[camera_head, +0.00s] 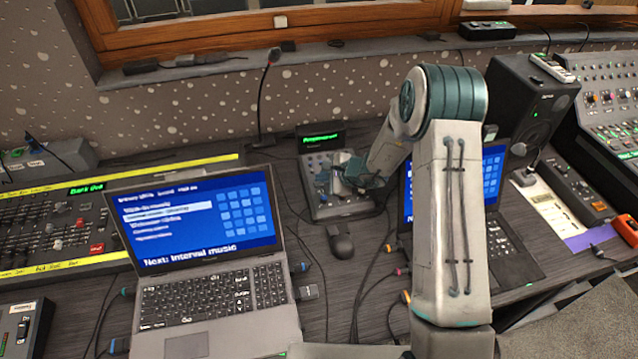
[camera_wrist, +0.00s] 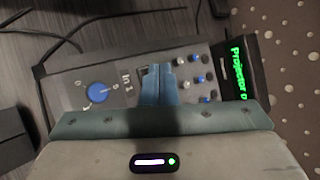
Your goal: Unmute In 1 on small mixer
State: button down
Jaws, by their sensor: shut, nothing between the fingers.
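The small mixer (camera_head: 325,160) stands on the desk between the two laptops, with a green-lit "Projector" display (camera_head: 321,139) at its far end. In the wrist view the mixer (camera_wrist: 70,88) lies across the picture, with a blue knob (camera_wrist: 99,94) and the label "In 1" (camera_wrist: 126,83) beside my fingers. Several small knobs (camera_wrist: 197,78) show on the other side. My gripper (camera_wrist: 160,68) is shut and empty over the mixer by the In 1 label. It covers the panel under it, so the In 1 mute control and any touch cannot be made out. In the head view my gripper (camera_head: 345,172) is over the mixer's right part.
A laptop (camera_head: 200,225) stands at left, another (camera_head: 490,225) behind my arm. A mouse (camera_head: 340,241) lies in front of the mixer and a gooseneck microphone (camera_head: 262,100) rises behind. A lighting desk (camera_head: 60,225) is far left; a speaker (camera_head: 530,100) is right.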

aim_at(323, 189)
jog(key=shift+r, duration=0.1)
jog(key=r, duration=0.2)
jog(key=r+p, duration=0.1)
jog(key=r, duration=0.2)
jog(key=shift+s+d+r+p, duration=0.1)
jog(key=shift+s+r+p, duration=0.2)
jog(key=shift+r, duration=0.1)
dwell(1.8)
